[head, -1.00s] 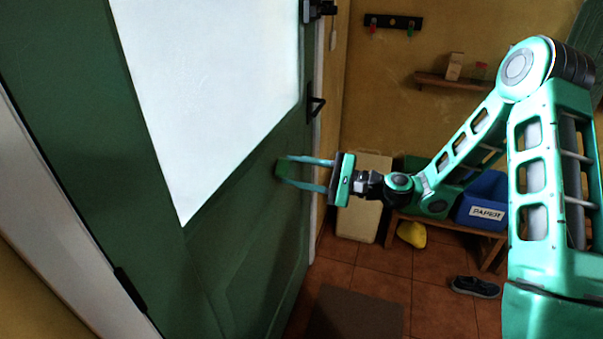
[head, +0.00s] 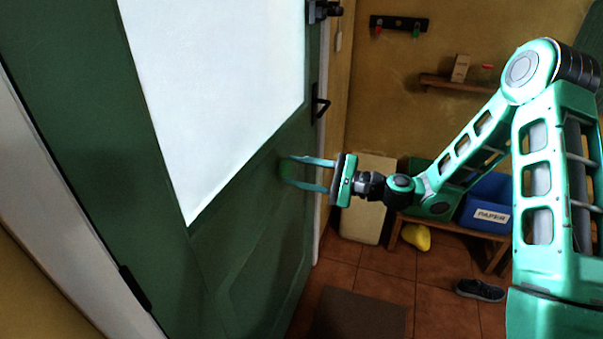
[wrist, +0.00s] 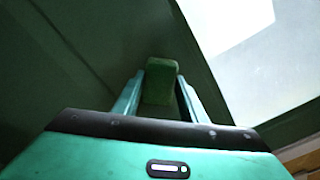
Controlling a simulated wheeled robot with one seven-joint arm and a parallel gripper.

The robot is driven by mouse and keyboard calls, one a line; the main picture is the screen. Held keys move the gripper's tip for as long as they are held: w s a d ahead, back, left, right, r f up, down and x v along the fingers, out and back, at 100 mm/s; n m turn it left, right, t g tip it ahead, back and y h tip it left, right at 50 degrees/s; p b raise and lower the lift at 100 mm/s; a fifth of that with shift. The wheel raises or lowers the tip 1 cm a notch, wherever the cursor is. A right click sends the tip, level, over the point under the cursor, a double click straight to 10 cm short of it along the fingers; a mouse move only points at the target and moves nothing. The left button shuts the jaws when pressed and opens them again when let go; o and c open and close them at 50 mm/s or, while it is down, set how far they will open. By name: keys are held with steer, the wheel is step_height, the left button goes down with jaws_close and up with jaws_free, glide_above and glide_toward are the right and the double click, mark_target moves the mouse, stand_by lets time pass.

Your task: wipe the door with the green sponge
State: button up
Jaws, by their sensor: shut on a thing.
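My gripper (head: 290,172) is shut on the green sponge (head: 288,171), just in front of the door below the pane. In the wrist view the sponge (wrist: 160,80) sits between the two teal fingers, with the dark green door (wrist: 80,60) behind it. The sponge blends with the door's colour, so I cannot tell whether it touches the door.
A bench (head: 452,227) on the right holds a blue bin (head: 488,198) marked PAPER. A yellow item (head: 416,237) and a dark shoe (head: 480,290) lie by it. A brown mat (head: 358,316) lies on the tiles. A hook rail (head: 398,23) and shelf (head: 455,84) are on the wall.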

mark_target(298, 164)
steer(key=shift+x, duration=0.8)
steer(key=shift+w+d, duration=0.4)
steer(key=shift+w, duration=0.4)
steer(key=shift+w+d, duration=0.35)
steer(key=shift+w, duration=0.5)
steer(key=shift+w+d, duration=0.2)
steer(key=shift+w, duration=0.6)
steer(key=shift+w+d, duration=0.2)
steer(key=shift+w, duration=0.6)
steer(key=shift+w+d, duration=0.4)
steer(key=shift+w, duration=0.7)
steer(key=shift+w+d, duration=0.4)
steer(key=shift+w, duration=0.65)
steer(key=shift+w+d, duration=0.4)
steer(key=shift+w, duration=0.7)
steer(key=shift+s+a, duration=0.25)
steer(key=shift+s, duration=0.6)
steer(key=shift+s+a, duration=0.25)
steer(key=shift+s, duration=0.6)
steer(key=shift+s+a, duration=0.35)
steer(key=shift+s, duration=0.45)
steer(key=shift+s+a, duration=0.4)
steer(key=shift+s, duration=0.4)
steer(key=shift+s+a, duration=0.25)
steer(key=shift+s, duration=0.6)
steer(key=shift+s+a, duration=0.25)
steer(key=shift+s, duration=0.55)
